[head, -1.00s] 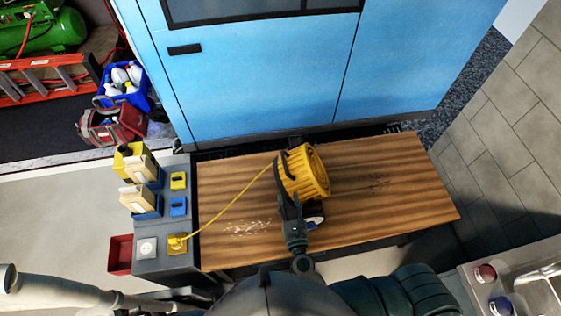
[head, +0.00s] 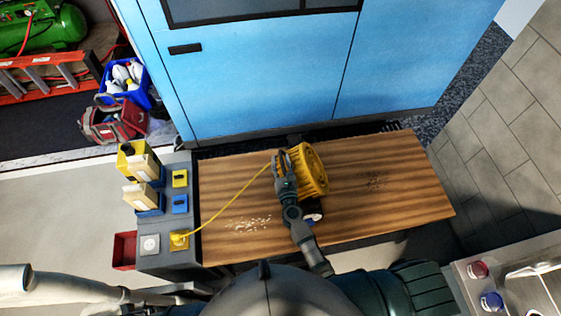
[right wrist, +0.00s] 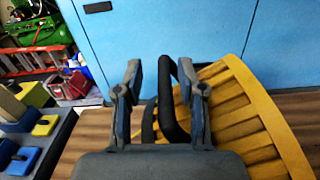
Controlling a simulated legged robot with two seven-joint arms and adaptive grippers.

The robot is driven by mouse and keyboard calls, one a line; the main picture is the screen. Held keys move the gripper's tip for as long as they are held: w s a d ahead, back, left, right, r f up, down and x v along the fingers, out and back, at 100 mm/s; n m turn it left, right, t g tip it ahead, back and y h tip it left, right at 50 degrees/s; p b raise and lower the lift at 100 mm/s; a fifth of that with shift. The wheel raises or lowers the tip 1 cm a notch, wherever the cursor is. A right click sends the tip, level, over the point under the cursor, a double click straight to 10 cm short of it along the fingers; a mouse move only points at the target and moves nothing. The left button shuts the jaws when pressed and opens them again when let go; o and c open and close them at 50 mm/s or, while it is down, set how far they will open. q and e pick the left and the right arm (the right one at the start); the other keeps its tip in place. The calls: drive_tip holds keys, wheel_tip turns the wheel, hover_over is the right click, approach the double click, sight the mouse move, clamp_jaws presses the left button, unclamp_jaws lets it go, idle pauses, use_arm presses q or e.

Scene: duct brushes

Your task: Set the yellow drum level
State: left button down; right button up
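The yellow drum (head: 313,172) stands near the middle of the wooden bench top, tilted, its ribbed side showing. It also fills the right of the right wrist view (right wrist: 245,115). A black handle (right wrist: 168,105) stands up at its left side. My right gripper (head: 284,166) is at that side; in the right wrist view its two fingers (right wrist: 165,95) are apart, with the handle between them and no clear grip on it. A yellow cord (head: 232,199) runs from the drum to a yellow socket (head: 179,239). My left arm shows at the lower left; its fingers are not clear.
A grey panel (head: 165,262) with yellow and blue blocks and cream bottles stands at the bench's left end. Pale crumbs (head: 248,223) and dark specks (head: 376,181) lie on the bench top (head: 415,195). A blue cabinet (head: 260,90) stands behind. The bench's right part is mostly clear.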

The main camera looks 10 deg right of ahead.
drive_tip(key=shift+d, duration=0.55)
drive_tip(key=c, duration=0.5)
drive_tip(key=shift+d, duration=0.15)
clamp_jaws()
drive_tip(key=shift+f, duration=0.1)
use_arm(q)
drive_tip(key=shift+d+r, duration=0.15)
drive_tip(key=shift+d, duration=0.45)
drive_tip(key=shift+a, duration=0.2)
use_arm(e)
drive_tip(key=shift+m, duration=0.3)
